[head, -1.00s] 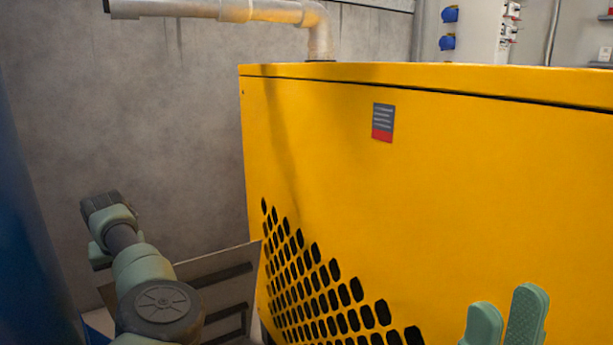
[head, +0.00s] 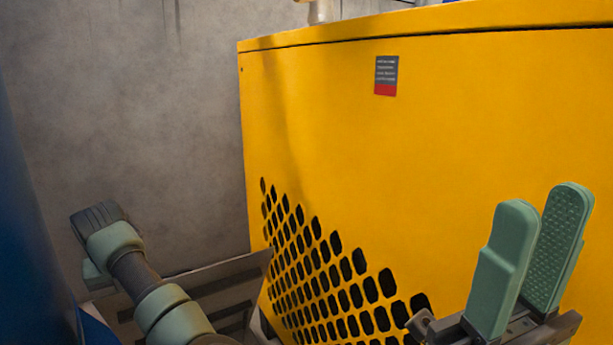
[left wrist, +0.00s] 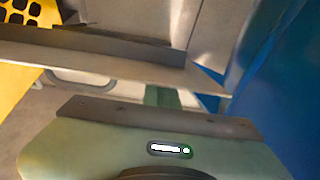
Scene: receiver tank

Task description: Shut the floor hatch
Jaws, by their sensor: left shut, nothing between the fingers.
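The floor hatch appears to be the grey ribbed panel (head: 235,272) at the lower left in the head view. It stands raised and tilted beside the yellow cabinet, its lower part hidden by my left arm and the frame edge. In the left wrist view the panel (left wrist: 120,48) crosses the upper part, with a dark rib. My left gripper (left wrist: 162,95) is shut and empty, its green fingers partly showing close to the panel's edge; I cannot tell whether they touch. In the head view its fingers are hidden. My right gripper (head: 545,197) is open and empty before the cabinet.
The yellow cabinet (head: 330,120) with black vent holes fills the right of the head view. A blue surface (head: 25,240) stands at far left and also shows in the left wrist view (left wrist: 275,90). A concrete wall (head: 130,110) is behind.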

